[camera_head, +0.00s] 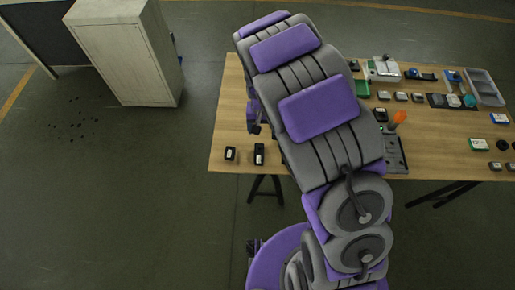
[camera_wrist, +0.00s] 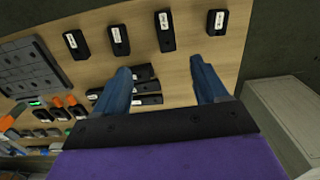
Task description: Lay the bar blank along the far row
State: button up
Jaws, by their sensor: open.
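My gripper (camera_wrist: 160,68) is open in the wrist view, its two blue fingers apart over the wooden table. Several dark bars lie between and beyond the fingers; one with a white label (camera_wrist: 147,100) lies near the left finger. I cannot tell which is the bar blank. A row of several black labelled blocks (camera_wrist: 165,31) stands at the top of the wrist view, clear of the fingers. In the head view, two black labelled blocks (camera_head: 259,155) and (camera_head: 230,154) sit at the table's near left edge. My arm hides the table's middle and most of the gripper there.
The wooden table (camera_head: 228,120) carries small parts, a grey tray (camera_head: 484,87) and a green box (camera_head: 362,89) at the right. An orange-handled tool (camera_head: 399,117) stands near my arm. A pale cabinet (camera_head: 125,50) stands left of the table, with open floor between.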

notch_tip(320, 180, down, 2)
jog(key=w+a, duration=0.2)
jog(key=b, duration=0.2)
send_over(259, 153)
jog(key=f, duration=1.2)
jog(key=shift+w+a+f, duration=0.15)
jog(key=shift+a, duration=0.15)
jog(key=shift+d+f+b, duration=0.15)
jog(key=shift+f+b, duration=0.05)
jog(key=shift+f, duration=1.15)
jog(key=shift+d+f+b, duration=0.1)
jog(key=shift+f+b, duration=0.1)
jog(key=shift+f, duration=1.15)
jog(key=shift+r, duration=0.1)
grip_shut()
